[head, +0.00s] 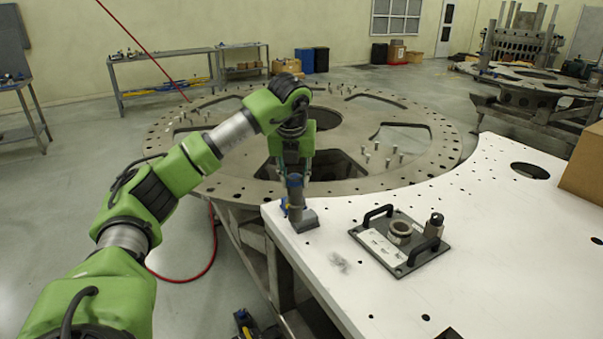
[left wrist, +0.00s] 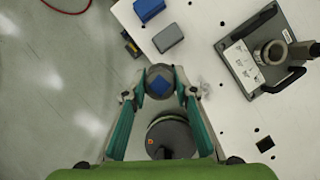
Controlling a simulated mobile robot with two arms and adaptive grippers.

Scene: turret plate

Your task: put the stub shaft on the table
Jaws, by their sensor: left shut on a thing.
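My left gripper (head: 294,178) points down over the near-left corner of the white table (head: 470,220). In the left wrist view the fingers of my left gripper (left wrist: 159,88) are closed on the sides of a round grey piece with a blue patch on its end, which I take as the stub shaft (left wrist: 157,72). In the head view the stub shaft (head: 296,201) looks like an upright grey cylinder below the fingers. I cannot tell whether its lower end touches the table. My right gripper is not in view.
A grey block (head: 303,222) lies close to the shaft, with a blue block (left wrist: 148,9) near it. A dark plate (head: 418,262) with two handles, a ring and a small cylinder sits to the right. The large round turret plate (head: 220,185) is behind. White table surface between is clear.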

